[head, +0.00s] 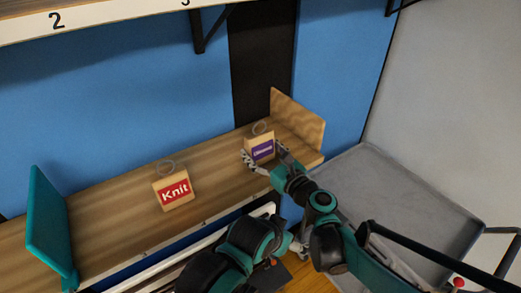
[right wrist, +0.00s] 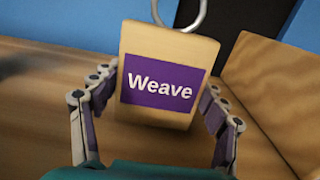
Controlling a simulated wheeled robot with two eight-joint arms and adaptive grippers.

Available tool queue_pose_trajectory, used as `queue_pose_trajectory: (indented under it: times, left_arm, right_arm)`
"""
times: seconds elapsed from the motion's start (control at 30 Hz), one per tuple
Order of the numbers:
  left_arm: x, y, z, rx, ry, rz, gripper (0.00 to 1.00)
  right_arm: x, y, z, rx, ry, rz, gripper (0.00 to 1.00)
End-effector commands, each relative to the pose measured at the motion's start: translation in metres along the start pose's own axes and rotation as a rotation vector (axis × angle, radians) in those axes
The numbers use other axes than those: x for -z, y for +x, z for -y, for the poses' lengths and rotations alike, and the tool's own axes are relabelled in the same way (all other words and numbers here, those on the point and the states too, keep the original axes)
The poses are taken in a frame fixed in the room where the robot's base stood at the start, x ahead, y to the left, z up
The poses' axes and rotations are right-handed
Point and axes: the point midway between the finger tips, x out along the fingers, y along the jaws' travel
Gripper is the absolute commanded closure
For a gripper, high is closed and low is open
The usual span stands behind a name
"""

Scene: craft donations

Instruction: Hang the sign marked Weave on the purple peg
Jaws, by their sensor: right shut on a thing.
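The sign marked Weave (head: 259,144) is a small wooden block with a purple label and a wire loop on top. It is upright near the right end of the wooden shelf, and it also shows large in the right wrist view (right wrist: 165,46). My right gripper (head: 265,158) is shut on this sign, with one finger at each side of it. I cannot tell whether the sign's bottom touches the shelf. My left gripper is not in view. No purple peg shows in either view.
A sign marked Knit (head: 173,203), with a red label and loop, stands on the wooden shelf (head: 110,212) to the left. A teal end panel (head: 45,225) and a wooden end panel (head: 300,115) bound the shelf. A grey tray-like surface (head: 400,195) lies at right.

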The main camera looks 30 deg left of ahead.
Motion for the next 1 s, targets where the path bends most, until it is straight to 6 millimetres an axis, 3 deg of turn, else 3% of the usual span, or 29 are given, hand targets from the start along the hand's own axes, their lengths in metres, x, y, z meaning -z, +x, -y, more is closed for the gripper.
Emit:
queue_pose_trajectory:
  times: [0.3, 0.53, 1.0]
  left_arm:
    - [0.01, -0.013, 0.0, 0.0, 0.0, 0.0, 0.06]
    - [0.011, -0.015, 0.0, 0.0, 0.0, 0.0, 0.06]
    - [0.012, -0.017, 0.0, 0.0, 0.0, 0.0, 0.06]
  right_arm:
    - [-0.023, 0.0, 0.0, 0.0, 0.0, 0.0, 0.52]
    - [-0.026, -0.004, 0.0, 0.0, 0.0, 0.0, 0.52]
    - [-0.026, -0.062, 0.001, 0.001, 0.0, 0.0, 0.52]
